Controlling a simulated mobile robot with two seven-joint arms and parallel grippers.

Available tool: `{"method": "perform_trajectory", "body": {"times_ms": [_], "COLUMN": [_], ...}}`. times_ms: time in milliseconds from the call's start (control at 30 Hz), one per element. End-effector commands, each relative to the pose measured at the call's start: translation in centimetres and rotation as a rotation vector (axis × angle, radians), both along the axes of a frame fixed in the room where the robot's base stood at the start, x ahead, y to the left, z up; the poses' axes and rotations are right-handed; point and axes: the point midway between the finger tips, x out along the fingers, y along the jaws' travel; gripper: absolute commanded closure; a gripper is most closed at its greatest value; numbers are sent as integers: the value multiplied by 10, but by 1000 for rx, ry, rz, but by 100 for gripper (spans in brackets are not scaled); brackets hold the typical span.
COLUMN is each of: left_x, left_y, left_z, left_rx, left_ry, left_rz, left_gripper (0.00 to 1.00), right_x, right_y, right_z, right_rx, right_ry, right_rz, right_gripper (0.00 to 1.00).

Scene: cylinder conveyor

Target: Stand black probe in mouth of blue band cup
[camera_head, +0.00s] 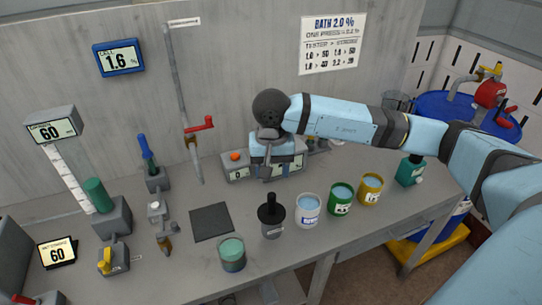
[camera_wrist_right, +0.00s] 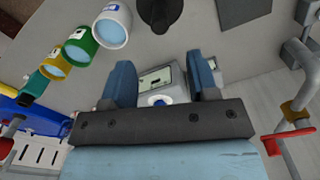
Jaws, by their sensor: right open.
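The black probe (camera_head: 270,210) stands upright in a grey holder (camera_head: 271,231) on the bench. Its dark top is partly cut off at the upper edge of the right wrist view (camera_wrist_right: 160,12). The blue band cup (camera_head: 308,212) is white with a blue label and holds pale blue liquid. It stands just right of the probe and also shows in the right wrist view (camera_wrist_right: 112,26). My right gripper (camera_head: 274,166) is open and empty, behind the probe and in front of a grey meter box. Its two blue fingers (camera_wrist_right: 160,68) are spread apart. My left gripper is out of view.
The meter box (camera_head: 238,172) has an orange button. A green cup (camera_head: 340,200) and a yellow cup (camera_head: 370,190) stand right of the blue band cup. A teal-filled jar (camera_head: 232,256) stands front left. A dark square pad (camera_head: 211,222) lies bare on the bench.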

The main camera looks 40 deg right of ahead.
Motion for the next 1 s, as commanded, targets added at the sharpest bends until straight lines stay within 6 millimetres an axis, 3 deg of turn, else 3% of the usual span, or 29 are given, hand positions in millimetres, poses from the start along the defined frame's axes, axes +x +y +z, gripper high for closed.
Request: {"method": "perform_trajectory", "body": {"times_ms": [300, 500, 933, 1000], "left_x": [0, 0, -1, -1], "left_y": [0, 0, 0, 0], "left_z": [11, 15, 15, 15], "left_rx": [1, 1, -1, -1], "left_ry": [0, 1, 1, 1], "left_rz": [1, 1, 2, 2], "left_gripper": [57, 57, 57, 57], "right_x": [-1, 0, 0, 0], "right_y": [1, 0, 1, 1], "right_z": [-62, -86, -96, -96], "right_rx": [3, 2, 4, 4], "right_ry": [4, 2, 0, 0], "right_rz": [-1, -1, 0, 0], "right_gripper": [46, 46, 46, 62]}}
